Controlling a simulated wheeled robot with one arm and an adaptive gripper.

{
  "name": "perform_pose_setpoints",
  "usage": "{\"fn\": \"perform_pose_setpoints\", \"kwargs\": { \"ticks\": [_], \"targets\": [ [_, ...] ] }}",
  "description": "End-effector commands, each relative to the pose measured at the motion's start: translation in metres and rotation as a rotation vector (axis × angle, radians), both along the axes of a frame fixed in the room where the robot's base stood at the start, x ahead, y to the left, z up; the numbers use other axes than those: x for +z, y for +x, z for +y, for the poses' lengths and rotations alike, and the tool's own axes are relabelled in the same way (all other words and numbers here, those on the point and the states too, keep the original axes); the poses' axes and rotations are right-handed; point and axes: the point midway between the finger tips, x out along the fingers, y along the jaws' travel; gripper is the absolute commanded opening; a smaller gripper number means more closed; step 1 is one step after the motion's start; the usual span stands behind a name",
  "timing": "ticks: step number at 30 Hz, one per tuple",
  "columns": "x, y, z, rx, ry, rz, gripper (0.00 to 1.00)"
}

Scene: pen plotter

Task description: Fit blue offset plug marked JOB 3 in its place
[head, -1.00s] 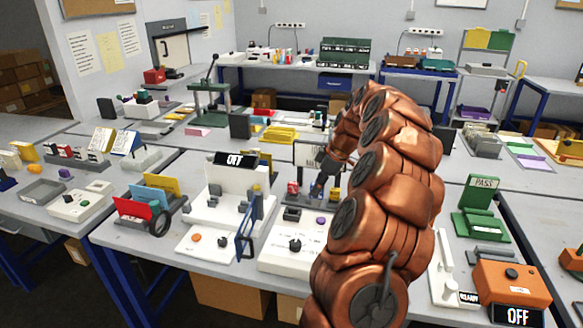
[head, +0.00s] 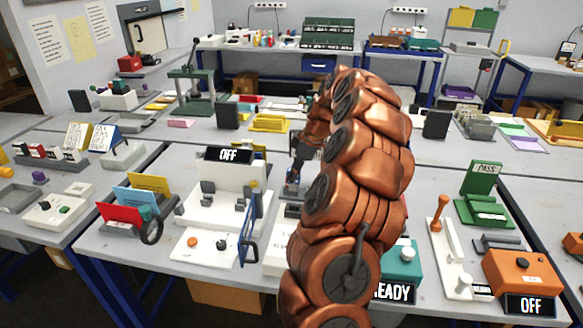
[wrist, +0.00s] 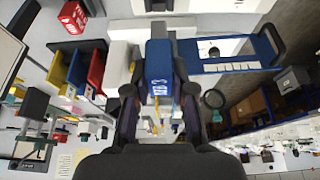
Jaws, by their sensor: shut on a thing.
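A blue plug (wrist: 158,62) with pale lettering, too small to read surely, is held between the dark fingers of my gripper (wrist: 157,98) in the wrist view. My gripper is shut on it. In the head view my gripper (head: 293,178) is beside the right side of a white machine (head: 215,212) with an OFF display (head: 228,154), and a bit of blue shows at its tip. My copper-coloured arm hides much of what is behind it. I cannot tell which opening fits the plug.
A blue frame (head: 246,238) stands at the white machine's right front; it also shows in the wrist view (wrist: 268,44). Coloured holders (head: 124,212) and a dark ring (head: 151,231) are on the left. A teal box (head: 402,264) and an orange box (head: 522,272) stand on the right.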

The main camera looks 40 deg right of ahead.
Motion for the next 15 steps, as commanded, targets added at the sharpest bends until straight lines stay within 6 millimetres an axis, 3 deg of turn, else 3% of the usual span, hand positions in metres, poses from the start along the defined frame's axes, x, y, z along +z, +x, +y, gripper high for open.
{"fn": "perform_pose_setpoints", "kwargs": {
  "ticks": [15],
  "targets": [
    [-0.041, 0.001, 0.002, 0.002, -0.001, 0.0, 0.0]
  ]
}}
